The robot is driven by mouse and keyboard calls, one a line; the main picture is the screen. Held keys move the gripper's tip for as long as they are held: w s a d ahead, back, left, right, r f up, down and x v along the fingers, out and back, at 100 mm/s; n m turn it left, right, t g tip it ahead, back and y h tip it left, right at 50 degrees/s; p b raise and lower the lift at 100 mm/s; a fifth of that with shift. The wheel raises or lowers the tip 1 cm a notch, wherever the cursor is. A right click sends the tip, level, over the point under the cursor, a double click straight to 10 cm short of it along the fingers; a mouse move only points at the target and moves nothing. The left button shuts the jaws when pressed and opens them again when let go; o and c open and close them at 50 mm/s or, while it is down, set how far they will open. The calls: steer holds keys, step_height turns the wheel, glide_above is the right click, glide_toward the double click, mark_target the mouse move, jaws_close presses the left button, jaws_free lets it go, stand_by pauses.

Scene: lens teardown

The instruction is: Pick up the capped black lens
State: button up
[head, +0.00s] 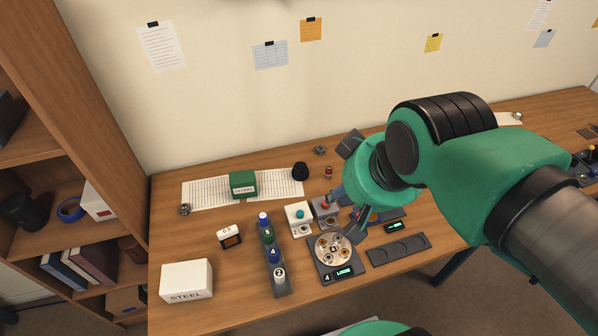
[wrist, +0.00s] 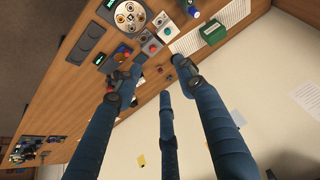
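A small black domed thing (head: 300,172), which looks like the capped black lens, stands upright at the right end of a lined white sheet in the head view. In the wrist view I cannot make it out; a dark fingertip covers that area. My gripper (head: 343,188) is above the table, to the right of the black thing and apart from it. In the wrist view my gripper (wrist: 155,78) has its three blue fingers spread, with nothing held between them.
A green box (head: 243,184) stands on the lined sheet (head: 205,193). In front are a rack of bottles (head: 280,292), a round tray on a scale (head: 344,271), a grey tray (head: 398,249) and a white STEEL box (head: 186,280). The wall is behind; bare wood lies front left.

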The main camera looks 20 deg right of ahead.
steer(key=shift+o, duration=0.5)
steer(key=o, duration=0.7)
